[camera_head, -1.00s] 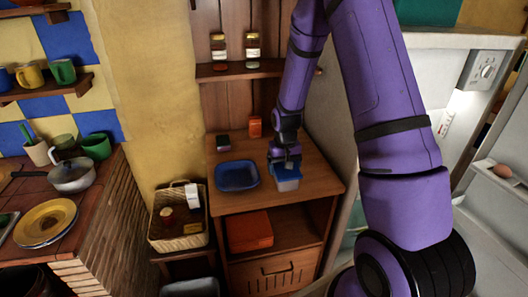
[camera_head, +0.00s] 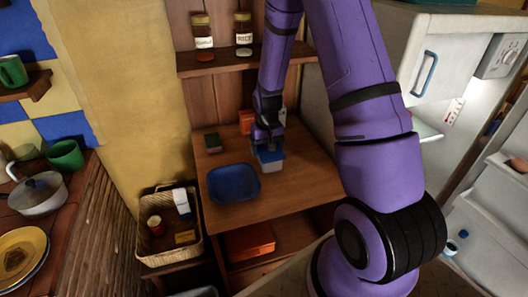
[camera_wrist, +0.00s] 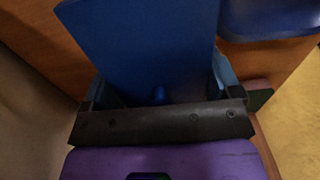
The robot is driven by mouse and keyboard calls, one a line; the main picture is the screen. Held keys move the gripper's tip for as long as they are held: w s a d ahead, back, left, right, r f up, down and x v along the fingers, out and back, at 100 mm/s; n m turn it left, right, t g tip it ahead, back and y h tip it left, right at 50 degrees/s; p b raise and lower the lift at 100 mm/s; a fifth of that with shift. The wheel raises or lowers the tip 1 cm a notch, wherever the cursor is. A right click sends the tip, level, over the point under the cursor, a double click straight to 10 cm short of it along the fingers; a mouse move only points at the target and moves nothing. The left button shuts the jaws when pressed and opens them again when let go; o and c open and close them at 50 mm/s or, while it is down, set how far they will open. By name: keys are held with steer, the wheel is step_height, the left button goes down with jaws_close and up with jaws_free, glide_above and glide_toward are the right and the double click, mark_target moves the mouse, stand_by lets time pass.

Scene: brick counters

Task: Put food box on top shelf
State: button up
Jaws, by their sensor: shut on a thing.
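The food box is a small pale container with a blue lid (camera_head: 271,157), at the wooden cabinet's top right of the blue tray. My gripper (camera_head: 267,138) is above it, shut on it. In the wrist view the blue lid (camera_wrist: 140,45) fills the space between the fingers of my gripper (camera_wrist: 160,92). I cannot tell whether the box touches the cabinet top. The wooden shelf (camera_head: 215,68) on the back panel is above and behind the box and bears two jars; my arm covers part of its right side.
A blue tray (camera_head: 233,183), a dark green box (camera_head: 212,142) and an orange box (camera_head: 246,121) are on the cabinet top (camera_head: 300,185). The jars (camera_head: 203,35) stand towards the shelf's left and middle. A white fridge (camera_head: 450,60) is at the right, a wicker basket (camera_head: 165,250) lower left.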

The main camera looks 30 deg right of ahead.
steer(key=shift+s+f, duration=0.15)
steer(key=shift+f, duration=1.45)
steer(key=shift+f, duration=0.2)
steer(key=o, duration=0.8)
steer(key=shift+r, duration=0.1)
